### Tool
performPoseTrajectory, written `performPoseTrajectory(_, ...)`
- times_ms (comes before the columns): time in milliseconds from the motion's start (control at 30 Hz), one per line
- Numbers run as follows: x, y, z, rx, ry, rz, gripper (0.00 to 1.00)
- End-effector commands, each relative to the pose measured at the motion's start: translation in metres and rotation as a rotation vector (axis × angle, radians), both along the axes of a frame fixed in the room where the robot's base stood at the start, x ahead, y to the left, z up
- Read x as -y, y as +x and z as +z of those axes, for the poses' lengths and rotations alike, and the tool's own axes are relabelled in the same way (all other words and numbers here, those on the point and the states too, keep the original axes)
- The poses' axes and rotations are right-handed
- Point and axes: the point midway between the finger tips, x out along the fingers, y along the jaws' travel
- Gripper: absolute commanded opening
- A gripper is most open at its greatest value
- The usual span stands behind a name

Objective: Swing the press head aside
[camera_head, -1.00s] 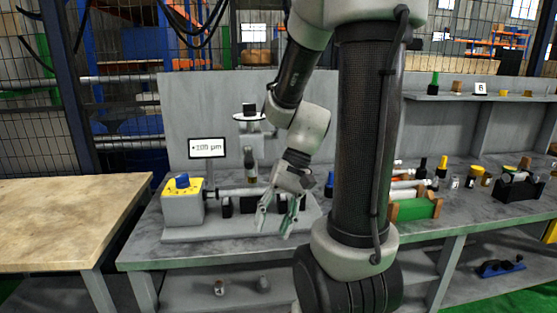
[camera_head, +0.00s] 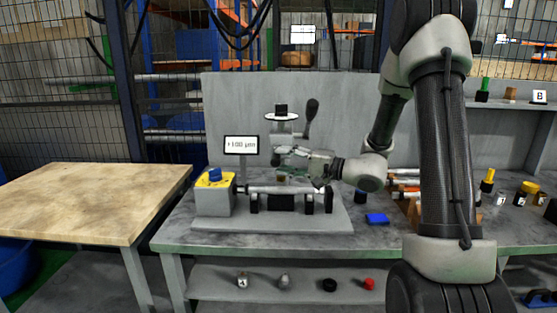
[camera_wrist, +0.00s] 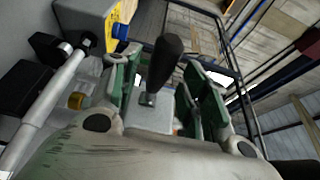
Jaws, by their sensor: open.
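The press head (camera_head: 284,140) is a grey block with a white disc and a black knob on top, standing behind the grinder's workpiece bar (camera_head: 285,190). A lever with a black grip (camera_head: 311,108) rises at its right. In the wrist view the black grip (camera_wrist: 165,62) stands up from a grey block (camera_wrist: 152,117). My gripper (camera_head: 282,153) lies level at the press head, reaching in from the right. Its green-padded fingers are open, one on each side of the grey block in the wrist view (camera_wrist: 163,90). Whether they touch it I cannot tell.
A display (camera_head: 241,145) stands left of the press head, above a grey box with a yellow top and blue button (camera_head: 214,178). A blue block (camera_head: 377,219) lies right of the grinder. A wooden table (camera_head: 80,200) stands at left. A grey back panel (camera_head: 235,100) is behind.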

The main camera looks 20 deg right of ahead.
Motion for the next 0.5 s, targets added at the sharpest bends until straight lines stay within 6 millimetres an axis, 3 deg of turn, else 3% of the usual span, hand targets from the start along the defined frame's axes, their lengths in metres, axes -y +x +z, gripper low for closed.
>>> performPoseTrajectory(200,-0.021,0.018,0.0,-0.001,-0.001,0.001,0.45)
performPoseTrajectory(500,-0.025,0.021,0.0,-0.002,0.001,0.0,0.45)
